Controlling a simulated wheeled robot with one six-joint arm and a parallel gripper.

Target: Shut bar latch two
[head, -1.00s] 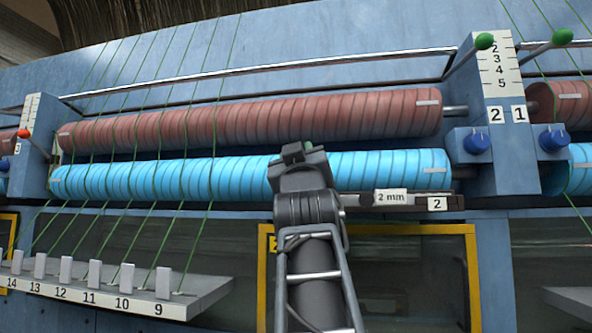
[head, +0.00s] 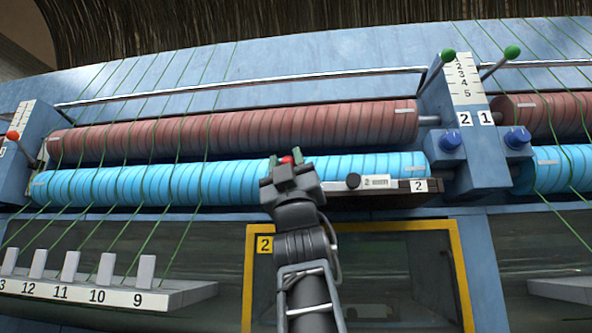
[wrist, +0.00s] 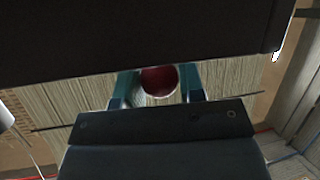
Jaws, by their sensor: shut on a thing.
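My gripper (head: 286,161) is in front of the light blue roller, at the left end of the visible part of the dark bar (head: 400,187) labelled "2 mm" and "2". It is shut on a round red knob (wrist: 160,80), which sits between the two green fingers in the wrist view. A bit of that red knob also shows between the fingertips in the head view (head: 287,159). The knob's stem and its mounting are hidden, so I cannot tell the latch's angle. My gripper and arm cover part of the bar.
A yellow-framed window (head: 258,290) marked "2" lies below. The maroon roller (head: 250,130) runs above the blue roller (head: 110,187). Green-knobbed levers (head: 448,55) and a blue knob (head: 450,140) stand at the right post. A numbered ledge (head: 180,294) with green threads juts out at lower left.

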